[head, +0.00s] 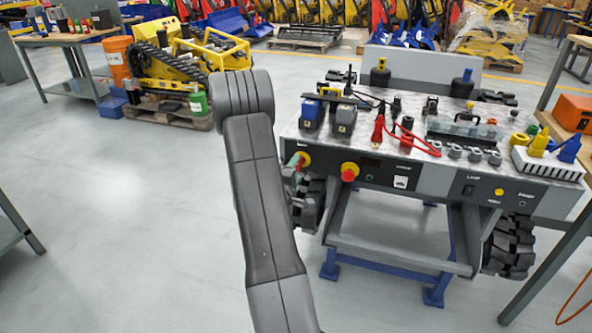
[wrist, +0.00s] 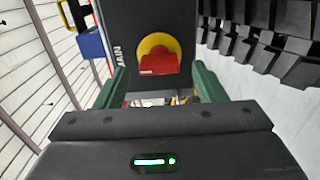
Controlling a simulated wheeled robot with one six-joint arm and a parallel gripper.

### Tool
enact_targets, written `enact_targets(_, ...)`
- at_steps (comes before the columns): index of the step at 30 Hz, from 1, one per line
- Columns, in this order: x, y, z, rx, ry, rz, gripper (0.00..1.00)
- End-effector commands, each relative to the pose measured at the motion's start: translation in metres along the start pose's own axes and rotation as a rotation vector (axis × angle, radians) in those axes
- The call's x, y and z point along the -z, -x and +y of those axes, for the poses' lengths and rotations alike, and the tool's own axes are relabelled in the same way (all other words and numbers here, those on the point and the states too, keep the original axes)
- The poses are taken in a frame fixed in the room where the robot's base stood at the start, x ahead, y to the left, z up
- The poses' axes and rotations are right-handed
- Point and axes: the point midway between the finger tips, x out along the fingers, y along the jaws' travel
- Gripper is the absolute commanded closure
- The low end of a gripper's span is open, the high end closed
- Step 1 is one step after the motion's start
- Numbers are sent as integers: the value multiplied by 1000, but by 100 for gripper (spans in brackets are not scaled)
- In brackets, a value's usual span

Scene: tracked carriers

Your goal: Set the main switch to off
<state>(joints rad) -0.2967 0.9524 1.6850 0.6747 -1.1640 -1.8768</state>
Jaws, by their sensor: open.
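The main switch (wrist: 160,63) has a red handle on a round yellow plate (wrist: 156,42), on a dark panel with the label MAIN beside it. In the wrist view the handle's long side lies across the picture. My gripper (wrist: 159,82) is open, its two green fingers pointing at the panel, one to each side of the switch. The fingers look short of the handle, and nothing is between them. The handle's set position cannot be read.
A red button on yellow (head: 349,172) sits just right of the switch. The carrier's top (head: 375,148) holds blue and grey boxes, red cables and connectors. A black track (head: 306,207) lies below the switch. The floor (head: 130,210) to the left is clear.

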Motion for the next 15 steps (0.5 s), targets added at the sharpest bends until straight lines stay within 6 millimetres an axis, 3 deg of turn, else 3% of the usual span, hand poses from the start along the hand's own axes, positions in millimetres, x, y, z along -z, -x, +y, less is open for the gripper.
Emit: enact_targets(15, 1, 108, 0, 1, 2, 4, 36)
